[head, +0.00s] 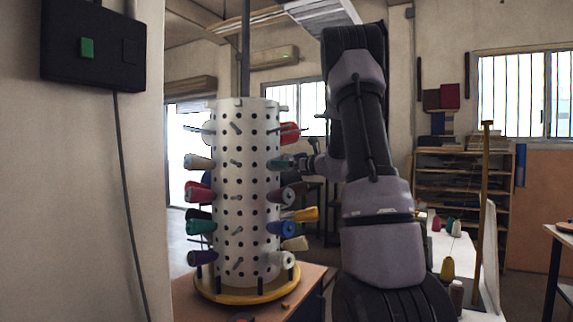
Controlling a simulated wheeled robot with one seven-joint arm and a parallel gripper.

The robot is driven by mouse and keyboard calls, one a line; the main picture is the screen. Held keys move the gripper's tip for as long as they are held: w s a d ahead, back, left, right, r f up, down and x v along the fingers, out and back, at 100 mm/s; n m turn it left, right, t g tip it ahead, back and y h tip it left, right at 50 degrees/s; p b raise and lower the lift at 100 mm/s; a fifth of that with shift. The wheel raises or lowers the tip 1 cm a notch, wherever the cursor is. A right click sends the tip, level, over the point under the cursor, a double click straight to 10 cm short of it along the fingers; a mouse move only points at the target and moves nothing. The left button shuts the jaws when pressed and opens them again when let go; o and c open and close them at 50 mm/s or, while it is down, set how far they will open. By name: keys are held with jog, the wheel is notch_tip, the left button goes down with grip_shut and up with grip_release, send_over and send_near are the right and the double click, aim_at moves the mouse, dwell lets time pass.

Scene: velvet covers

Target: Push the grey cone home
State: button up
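A white perforated drum (245,220) stands upright on a round yellow base, with thread cones on pegs around its sides. A greyish cone (287,196) sits on the drum's right side, below a dark teal cone (285,163); its inner end is hard to make out, so I cannot tell how far on its peg it is. Another pale grey-white cone (288,260) is low on the right. My gripper (306,162) is small and dark beside the drum's right side, near the teal cone, partly hidden by my arm. Its fingers and any contact are unclear.
The drum stands on a brown table (310,279). Red (291,133), yellow (305,214) and blue (281,228) cones stick out on its right. A white bench (462,250) with several cones is at right. A wall with a black switch box (93,45) is close at left.

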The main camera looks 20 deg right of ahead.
jog(key=v, duration=1.1)
jog(key=s+a+n+g+y, duration=0.2)
jog(key=s+a+n+g, duration=0.2)
jog(key=s+a+n, duration=0.45)
jog(key=s+a+n+g+y, duration=0.1)
jog(key=s+a+n+g, duration=0.35)
jog(key=a, duration=0.75)
jog(key=s+f+n+g+h, duration=0.1)
jog(key=s+f+n+h, duration=0.2)
jog(key=s+n+h, duration=0.4)
jog(key=s+n, duration=0.7)
jog(key=s, duration=0.2)
jog(key=shift+s+a+n, duration=0.15)
jog(key=shift+s+n, duration=0.2)
jog(key=shift+n, duration=0.05)
